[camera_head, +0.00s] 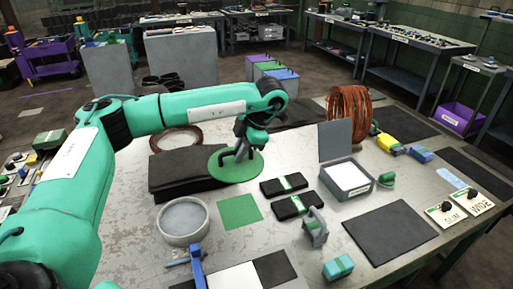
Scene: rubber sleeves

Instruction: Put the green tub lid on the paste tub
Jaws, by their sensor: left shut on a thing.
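The green tub lid (238,170) is a flat round disc held in my left gripper (238,152), which comes down on its middle from above. The lid is in the air or just over the bench near the black folded stack; its exact height I cannot tell. The paste tub (184,222) is a round grey tub with pale grey contents, open at the top, on the bench to the front left of the lid. The lid and the tub are apart in the picture. My right gripper does not show.
A green square (239,211) lies right of the tub. Black folded sheets (170,176) lie behind it. Two black packs with green bands (284,186), an open grey box (347,179) and a copper coil (349,113) stand to the right. A blue tool (198,265) is in front of the tub.

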